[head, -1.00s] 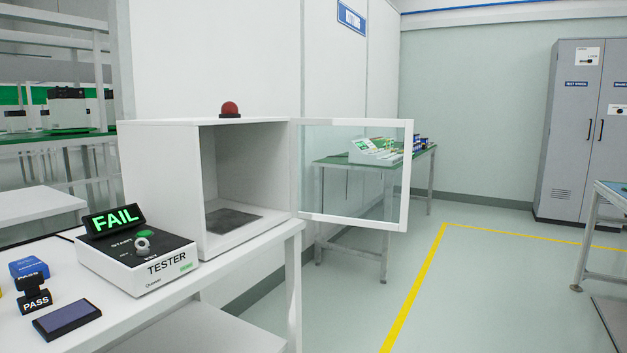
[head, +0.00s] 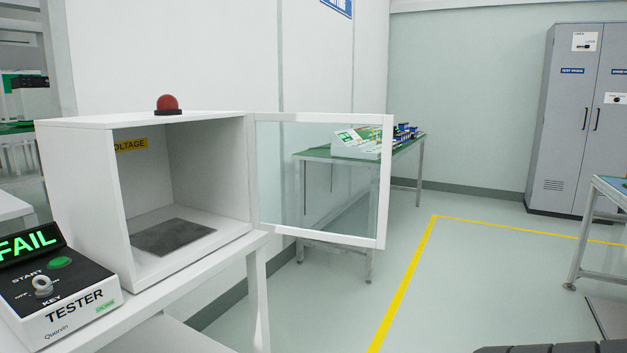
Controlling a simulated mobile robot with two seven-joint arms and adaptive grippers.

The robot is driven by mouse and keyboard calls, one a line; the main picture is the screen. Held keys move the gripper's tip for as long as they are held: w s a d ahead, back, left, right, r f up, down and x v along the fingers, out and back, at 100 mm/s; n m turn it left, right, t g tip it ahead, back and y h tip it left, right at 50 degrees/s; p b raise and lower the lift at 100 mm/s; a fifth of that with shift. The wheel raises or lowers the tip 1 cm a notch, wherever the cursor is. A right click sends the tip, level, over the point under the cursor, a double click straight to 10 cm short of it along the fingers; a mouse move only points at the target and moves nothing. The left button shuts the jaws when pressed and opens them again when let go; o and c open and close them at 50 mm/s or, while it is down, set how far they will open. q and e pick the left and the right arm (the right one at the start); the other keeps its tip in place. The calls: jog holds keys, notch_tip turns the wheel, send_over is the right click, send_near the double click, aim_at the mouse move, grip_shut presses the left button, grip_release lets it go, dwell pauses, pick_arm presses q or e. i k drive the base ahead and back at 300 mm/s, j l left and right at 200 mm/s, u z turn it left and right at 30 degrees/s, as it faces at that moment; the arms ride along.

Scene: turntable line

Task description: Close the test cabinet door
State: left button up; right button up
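The test cabinet (head: 75,195) is a white box standing on a white bench at the left of the head view. Its front is open and its inside shows a dark grey plate (head: 172,237) on the floor and a yellow voltage label on the wall. The cabinet door (head: 384,180) is a white frame with a clear pane. It is hinged at the cabinet's right edge and stands swung wide open to the right, over the floor beyond the bench. A red dome lamp (head: 168,104) sits on top of the cabinet.
A black and white tester (head: 75,310) with a green FAIL display stands on the bench (head: 190,287) in front of the cabinet. A green-topped table (head: 310,153) shows behind the door pane. The floor right of the door is open, with a yellow line (head: 408,275).

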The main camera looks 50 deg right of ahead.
aim_at(387, 120)
jog(key=i+l+u, duration=0.1)
jog(key=l+u, duration=0.2)
jog(key=l, duration=1.4)
jog(key=k+l+u, duration=0.1)
jog(key=l+u, duration=0.25)
jog(key=l, duration=1.35)
